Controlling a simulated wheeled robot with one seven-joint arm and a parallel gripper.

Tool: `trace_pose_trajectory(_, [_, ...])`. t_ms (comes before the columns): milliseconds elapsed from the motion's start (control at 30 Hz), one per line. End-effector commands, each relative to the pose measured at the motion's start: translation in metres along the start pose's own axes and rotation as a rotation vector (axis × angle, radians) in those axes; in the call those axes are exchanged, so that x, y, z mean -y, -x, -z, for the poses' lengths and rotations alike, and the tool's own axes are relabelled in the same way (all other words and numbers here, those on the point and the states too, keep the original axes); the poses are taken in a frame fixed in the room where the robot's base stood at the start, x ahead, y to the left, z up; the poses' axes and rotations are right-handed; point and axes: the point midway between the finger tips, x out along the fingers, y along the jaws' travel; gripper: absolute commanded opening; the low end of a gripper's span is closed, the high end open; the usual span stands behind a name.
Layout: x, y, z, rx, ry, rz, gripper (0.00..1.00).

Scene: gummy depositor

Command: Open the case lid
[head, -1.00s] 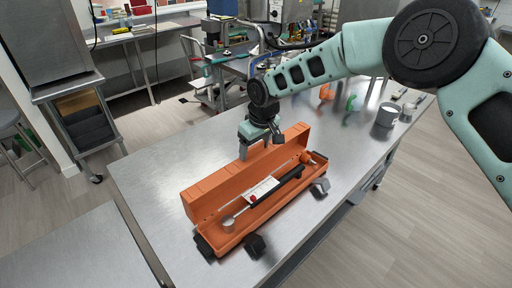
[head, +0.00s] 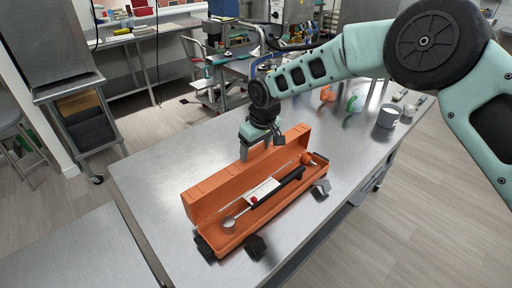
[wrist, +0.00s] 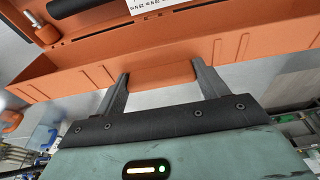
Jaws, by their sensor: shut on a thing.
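The orange case (head: 258,222) lies on the steel table with its lid (head: 215,187) standing up along its back side, open. Inside the case lie a black-handled tool (head: 275,190), a white label card (head: 262,190) and a small grey round piece (head: 229,225). My gripper (head: 243,153) is behind the lid, pointing down. In the wrist view my gripper (wrist: 160,82) has its two fingers on either side of an orange tab (wrist: 161,75) at the lid, shut on it.
The steel table (head: 150,170) has free room to the left of the case. Black latches (head: 255,246) stick out at the case front. A grey mug (head: 387,116), a green item (head: 352,103) and an orange item (head: 327,94) stand at the back right.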

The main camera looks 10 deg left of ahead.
Motion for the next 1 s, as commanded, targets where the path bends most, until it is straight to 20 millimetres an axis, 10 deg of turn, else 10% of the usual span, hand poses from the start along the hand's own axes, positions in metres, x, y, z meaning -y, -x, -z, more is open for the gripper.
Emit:
trace_pose_trajectory(67, [0.001, 0.000, 0.001, -0.004, 0.000, 0.001, 0.32])
trace_pose_trajectory(100, [0.001, 0.000, 0.001, -0.004, 0.000, 0.001, 0.81])
trace_pose_trajectory(167, [0.001, 0.000, 0.001, -0.003, 0.000, 0.001, 0.95])
trace_pose_trajectory(567, [0.000, 0.007, 0.000, -0.002, 0.000, 0.000, 0.95])
trace_pose_trajectory(1000, [0.000, 0.099, 0.000, -0.006, -0.001, -0.002, 0.95])
